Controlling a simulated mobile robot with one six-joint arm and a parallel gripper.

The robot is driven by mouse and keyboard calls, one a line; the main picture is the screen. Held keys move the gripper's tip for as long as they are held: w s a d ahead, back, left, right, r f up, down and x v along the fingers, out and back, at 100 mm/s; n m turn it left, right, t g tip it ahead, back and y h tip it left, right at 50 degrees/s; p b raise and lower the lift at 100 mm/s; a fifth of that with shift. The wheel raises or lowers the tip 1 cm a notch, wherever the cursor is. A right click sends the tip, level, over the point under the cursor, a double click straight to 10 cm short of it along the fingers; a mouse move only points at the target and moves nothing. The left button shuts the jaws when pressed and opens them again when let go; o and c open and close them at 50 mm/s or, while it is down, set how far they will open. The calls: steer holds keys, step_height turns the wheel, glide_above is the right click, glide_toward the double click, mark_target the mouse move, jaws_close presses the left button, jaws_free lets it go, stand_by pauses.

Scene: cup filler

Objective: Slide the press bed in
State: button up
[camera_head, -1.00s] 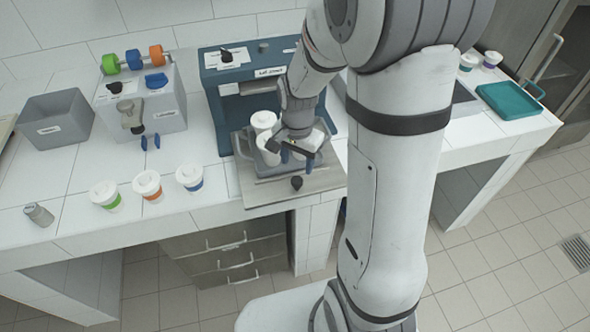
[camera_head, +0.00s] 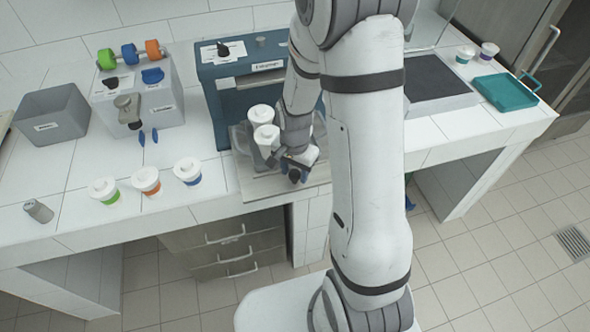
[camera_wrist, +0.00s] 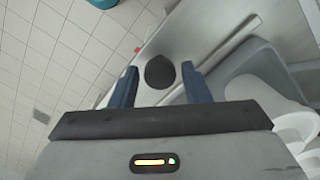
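The press (camera_head: 228,103) is a blue machine at the back middle of the counter. Its press bed (camera_head: 262,188) is a pale flat plate extending from the press front toward the counter edge. A dark round knob (camera_head: 294,175) stands near the bed's front edge. On the bed sits a grey tray (camera_head: 240,148) holding white cups (camera_head: 265,136). My gripper (camera_head: 297,164) points down at the knob and partly hides the tray. In the wrist view, the knob (camera_wrist: 160,72) stands between my two blue open fingers, with a gap on each side.
Three lidded cups (camera_head: 146,181) stand in a row left of the bed, near a small grey cylinder (camera_head: 38,211). A grey bin (camera_head: 50,117) and a white dispenser (camera_head: 137,100) stand behind. A teal tray (camera_head: 505,92) lies far right. The counter front-left is mostly clear.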

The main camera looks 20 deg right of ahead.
jaws_close()
steer(key=shift+w, duration=0.1)
